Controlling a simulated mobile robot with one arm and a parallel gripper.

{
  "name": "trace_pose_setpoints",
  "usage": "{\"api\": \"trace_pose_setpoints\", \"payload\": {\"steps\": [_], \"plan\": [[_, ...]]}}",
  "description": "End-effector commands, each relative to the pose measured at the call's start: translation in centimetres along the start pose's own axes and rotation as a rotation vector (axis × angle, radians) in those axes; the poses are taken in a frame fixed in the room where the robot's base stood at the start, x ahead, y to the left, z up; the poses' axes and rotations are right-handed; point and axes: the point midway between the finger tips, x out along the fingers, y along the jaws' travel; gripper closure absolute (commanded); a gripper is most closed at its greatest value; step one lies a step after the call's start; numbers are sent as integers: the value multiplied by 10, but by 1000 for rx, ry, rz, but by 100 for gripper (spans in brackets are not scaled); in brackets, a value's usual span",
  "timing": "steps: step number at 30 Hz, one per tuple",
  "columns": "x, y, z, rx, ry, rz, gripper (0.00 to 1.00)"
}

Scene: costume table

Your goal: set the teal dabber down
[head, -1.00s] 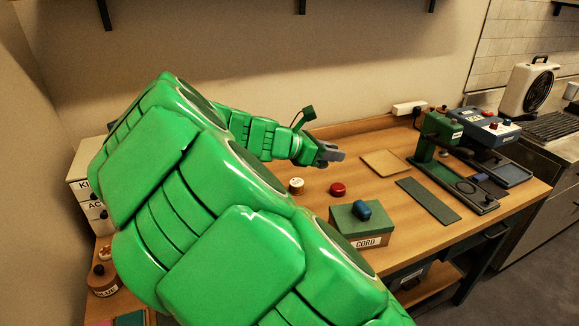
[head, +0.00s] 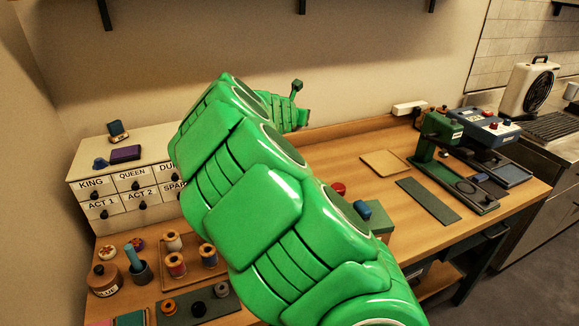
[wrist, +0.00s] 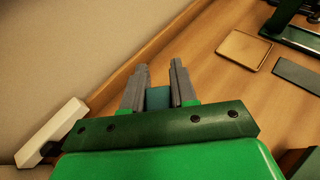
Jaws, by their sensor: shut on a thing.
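In the wrist view my gripper (wrist: 160,72) is shut on the teal dabber (wrist: 158,98). Only a small teal block of it shows between the two grey fingers; the rest is hidden. The fingers are above the wooden table near its back edge, by the wall. I cannot tell how high the dabber is held. In the head view my green arm reaches toward the back wall, and the fingers and dabber cannot be made out there.
A tan pad (head: 386,163), a dark mat (head: 428,199) and a green press (head: 440,140) stand at right. A white power strip (head: 409,108) lies at the back. My arm hides the table's middle.

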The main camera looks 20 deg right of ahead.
Motion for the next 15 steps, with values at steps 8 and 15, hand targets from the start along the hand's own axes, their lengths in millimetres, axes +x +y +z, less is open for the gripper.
{"api": "trace_pose_setpoints", "payload": {"steps": [8, 15], "plan": [[24, 31, 12, -80, -1, 195, 100], [33, 47, 17, -130, -1, 312, 100]]}}
